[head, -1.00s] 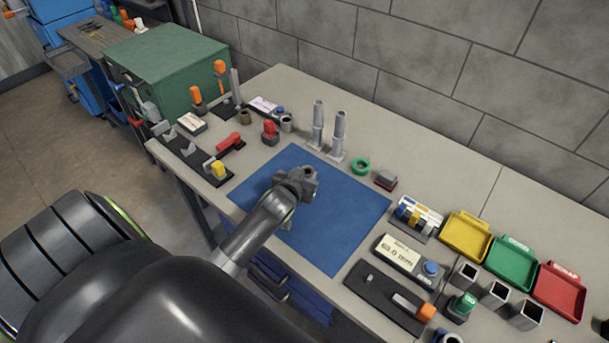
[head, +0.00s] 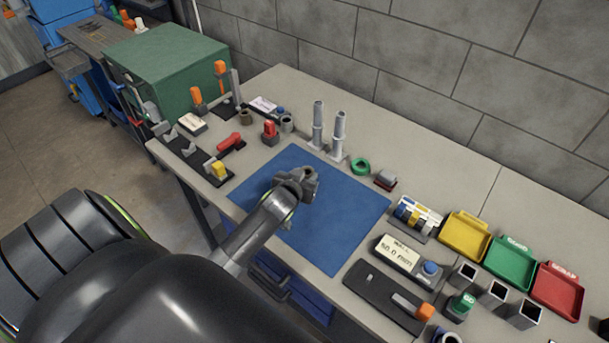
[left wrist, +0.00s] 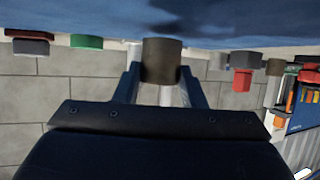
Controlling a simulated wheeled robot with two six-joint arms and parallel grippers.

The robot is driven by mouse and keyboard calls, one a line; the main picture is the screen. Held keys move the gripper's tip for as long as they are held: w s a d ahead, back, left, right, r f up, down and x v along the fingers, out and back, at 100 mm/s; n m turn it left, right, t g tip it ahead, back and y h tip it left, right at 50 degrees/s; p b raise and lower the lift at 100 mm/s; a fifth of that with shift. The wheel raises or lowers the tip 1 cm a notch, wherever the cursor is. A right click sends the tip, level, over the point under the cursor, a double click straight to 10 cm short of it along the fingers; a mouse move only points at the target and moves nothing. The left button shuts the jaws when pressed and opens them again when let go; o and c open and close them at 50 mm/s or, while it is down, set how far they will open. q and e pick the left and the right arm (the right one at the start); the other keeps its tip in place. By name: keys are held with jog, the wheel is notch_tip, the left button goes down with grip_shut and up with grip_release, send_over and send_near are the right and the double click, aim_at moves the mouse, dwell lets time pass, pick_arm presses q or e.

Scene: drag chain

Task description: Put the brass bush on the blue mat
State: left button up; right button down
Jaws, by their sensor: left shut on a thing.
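My left gripper (head: 308,178) is over the blue mat (head: 345,222), above its back-left half in the head view. In the left wrist view its two fingers (left wrist: 160,88) are shut on the brass bush (left wrist: 162,60), a short dark brown cylinder. The mat also fills the top of this view (left wrist: 80,18), with a dark shadow beside the bush. The bush's far end is close to the mat; I cannot tell whether it touches. In the head view the gripper mostly hides the bush. My right gripper is not in view.
Behind the mat stand two grey posts (head: 339,132), a green ring (head: 361,166) and a red clamp-like part (head: 270,131). Another brownish ring (head: 245,117) stands further left. Yellow (head: 467,238), green and red bins are at the right. The mat around the gripper is clear.

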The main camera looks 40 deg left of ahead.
pick_arm(q)
jog(key=shift+f+b, duration=0.4)
jog(key=shift+f, duration=0.15)
dwell(0.4)
jog(key=shift+s+f, duration=0.1)
jog(key=shift+f, duration=0.1)
dwell(0.6)
jog(key=o, duration=1.2)
jog(key=shift+o, duration=0.2)
jog(key=b+v, duration=0.2)
jog(key=v, duration=1.5)
jog(key=shift+s+d, duration=0.15)
jog(key=shift+s, duration=0.05)
